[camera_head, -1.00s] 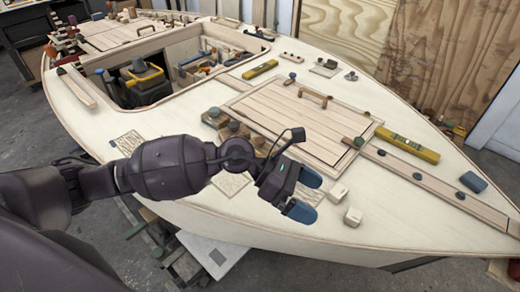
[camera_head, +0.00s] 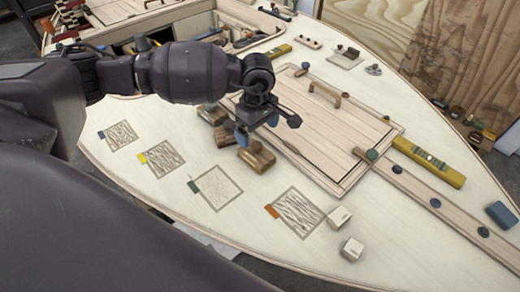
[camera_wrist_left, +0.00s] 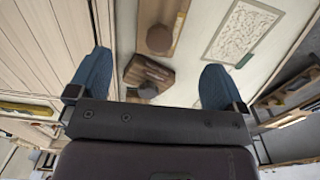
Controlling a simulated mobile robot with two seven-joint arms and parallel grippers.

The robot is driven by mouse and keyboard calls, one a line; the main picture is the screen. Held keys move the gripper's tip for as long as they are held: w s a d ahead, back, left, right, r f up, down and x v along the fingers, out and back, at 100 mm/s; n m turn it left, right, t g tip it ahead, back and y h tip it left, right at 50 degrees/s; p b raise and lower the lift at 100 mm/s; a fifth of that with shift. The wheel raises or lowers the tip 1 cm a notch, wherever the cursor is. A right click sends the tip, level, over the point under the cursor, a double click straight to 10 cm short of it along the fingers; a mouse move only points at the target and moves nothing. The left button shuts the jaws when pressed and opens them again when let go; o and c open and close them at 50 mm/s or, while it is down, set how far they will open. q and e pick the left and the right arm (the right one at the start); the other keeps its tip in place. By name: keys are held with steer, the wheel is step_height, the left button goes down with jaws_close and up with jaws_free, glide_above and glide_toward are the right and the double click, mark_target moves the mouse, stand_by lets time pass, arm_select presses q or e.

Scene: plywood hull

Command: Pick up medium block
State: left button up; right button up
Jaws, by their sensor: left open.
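Several brown wooden blocks with round knobs sit on the pale deck beside the planked hatch. In the head view one block (camera_head: 257,160) lies just below my left gripper, another (camera_head: 226,134) is to its left, and one (camera_head: 212,113) is farther back, partly hidden by my arm. I cannot tell for sure which is the medium one. My left gripper (camera_head: 256,130) is open and empty, pointing down above the blocks. In the left wrist view a knobbed block (camera_wrist_left: 150,72) shows between the spread fingers (camera_wrist_left: 155,82), apart from them. My right gripper is not in view.
The planked hatch (camera_head: 325,125) with a handle lies right of the blocks. Textured squares (camera_head: 297,211) with coloured tags line the front deck. Two whitish cubes (camera_head: 345,232) stand near the deck edge. A yellow level (camera_head: 428,162) lies at right.

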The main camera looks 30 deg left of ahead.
mark_target(257, 145)
arm_select(q)
step_height(257, 145, down, 4)
steer(key=shift+s+r, duration=0.1)
steer(key=shift+s, duration=0.05)
steer(key=shift+f, duration=0.75)
steer(key=f, duration=0.3)
steer(key=shift+w+a+f, duration=0.1)
steer(key=shift+w+f, duration=0.1)
steer(key=shift+f, duration=0.5)
steer(key=c, duration=1.1)
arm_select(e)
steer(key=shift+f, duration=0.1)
arm_select(q)
steer(key=shift+r, duration=0.15)
